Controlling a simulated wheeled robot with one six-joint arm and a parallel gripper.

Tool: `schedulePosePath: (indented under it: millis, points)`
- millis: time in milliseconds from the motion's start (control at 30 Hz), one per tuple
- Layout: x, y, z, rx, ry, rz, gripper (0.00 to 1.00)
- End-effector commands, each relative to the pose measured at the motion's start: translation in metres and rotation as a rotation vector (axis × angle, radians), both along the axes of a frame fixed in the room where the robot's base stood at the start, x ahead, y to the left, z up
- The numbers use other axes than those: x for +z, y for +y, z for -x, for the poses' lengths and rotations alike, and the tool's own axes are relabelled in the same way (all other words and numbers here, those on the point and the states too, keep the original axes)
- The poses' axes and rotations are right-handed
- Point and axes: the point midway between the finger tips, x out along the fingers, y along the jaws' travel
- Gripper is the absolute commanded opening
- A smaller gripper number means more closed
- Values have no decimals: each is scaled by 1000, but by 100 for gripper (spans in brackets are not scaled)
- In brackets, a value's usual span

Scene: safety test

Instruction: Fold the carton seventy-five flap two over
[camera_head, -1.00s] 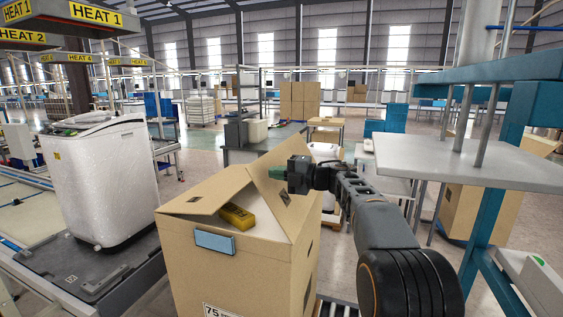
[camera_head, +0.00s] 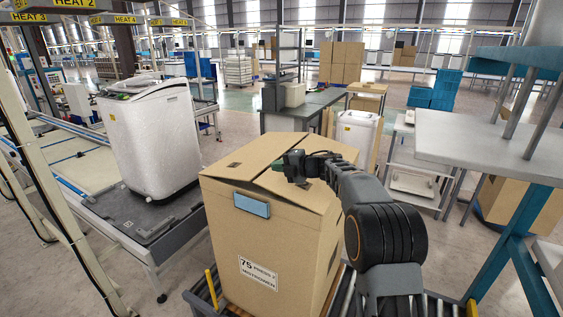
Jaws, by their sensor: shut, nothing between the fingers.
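The brown carton (camera_head: 262,236) marked 75 stands upright at the middle of the head view, with a pale blue patch (camera_head: 252,205) on its front. One top flap (camera_head: 234,170) lies over the left and back of the opening. Another flap (camera_head: 302,193) on the right lies low, close to flat, with a thin dark gap at its edge. My gripper (camera_head: 283,168) is shut and empty, low over the top between these flaps. I cannot tell whether it touches the cardboard. The inside of the carton is hidden.
The carton stands on a roller conveyor (camera_head: 203,295) with a yellow post. A white washing-machine-like unit (camera_head: 152,140) stands on a grey pallet to the left. A grey-topped table (camera_head: 470,140) with blue legs is close on the right. A dark bench (camera_head: 300,115) stands behind.

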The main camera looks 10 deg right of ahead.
Motion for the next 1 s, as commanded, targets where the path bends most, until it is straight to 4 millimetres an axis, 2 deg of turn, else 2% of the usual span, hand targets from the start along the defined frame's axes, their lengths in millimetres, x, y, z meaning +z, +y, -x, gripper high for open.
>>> schedulePosePath:
  millis: [200,700,867,1000]
  points:
    - [-6,3,-2,0,0,0,0]
    - [-6,3,-2,0,0,0,0]
    - [6,3,-2,0,-1,0,0]
    - [29,1,-1,1,-1,0,0]
